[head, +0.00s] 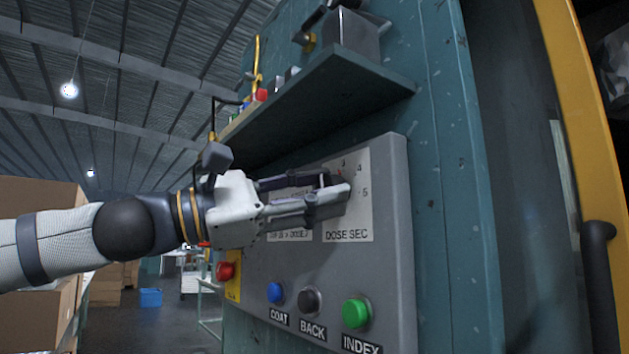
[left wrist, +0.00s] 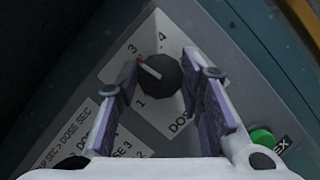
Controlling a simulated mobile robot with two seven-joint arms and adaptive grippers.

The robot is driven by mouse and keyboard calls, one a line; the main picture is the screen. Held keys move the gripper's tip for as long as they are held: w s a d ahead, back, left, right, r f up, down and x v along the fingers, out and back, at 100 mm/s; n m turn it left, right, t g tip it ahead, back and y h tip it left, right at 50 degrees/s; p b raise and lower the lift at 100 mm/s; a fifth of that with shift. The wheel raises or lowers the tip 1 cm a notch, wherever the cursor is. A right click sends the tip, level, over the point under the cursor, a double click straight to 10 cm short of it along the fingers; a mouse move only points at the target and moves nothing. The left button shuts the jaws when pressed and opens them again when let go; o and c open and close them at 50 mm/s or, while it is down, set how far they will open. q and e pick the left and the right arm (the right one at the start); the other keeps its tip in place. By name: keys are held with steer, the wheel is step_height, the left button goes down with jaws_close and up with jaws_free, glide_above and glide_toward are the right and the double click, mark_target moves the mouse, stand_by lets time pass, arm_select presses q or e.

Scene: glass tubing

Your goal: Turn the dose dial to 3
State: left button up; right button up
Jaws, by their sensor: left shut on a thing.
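The dose dial (left wrist: 164,78) is a dark round knob with a red and white pointer on a pale DOSE SEC plate (head: 347,233). In the left wrist view the pointer aims up and left, close to the 3 and slightly on its lower-number side. The 1, 3 and 4 show there; the left finger covers the place between 1 and 3. My left gripper (head: 335,194) is shut on the dial, one finger on each side. In the head view the fingers hide the knob, with 4 and 5 visible beside them. My right gripper is not in view.
The grey panel (head: 390,270) also bears a blue COAT button (head: 275,292), a black BACK button (head: 309,300), a green INDEX button (head: 355,313) and a red button (head: 226,271). A teal shelf (head: 330,95) juts out above my gripper.

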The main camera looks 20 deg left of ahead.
arm_select(q)
steer(key=shift+m, duration=0.8)
steer(key=shift+g, duration=0.4)
steer(key=o, duration=1.2)
steer(key=shift+c, duration=0.2)
steer(key=v, duration=1.2)
steer(key=shift+d, duration=0.1)
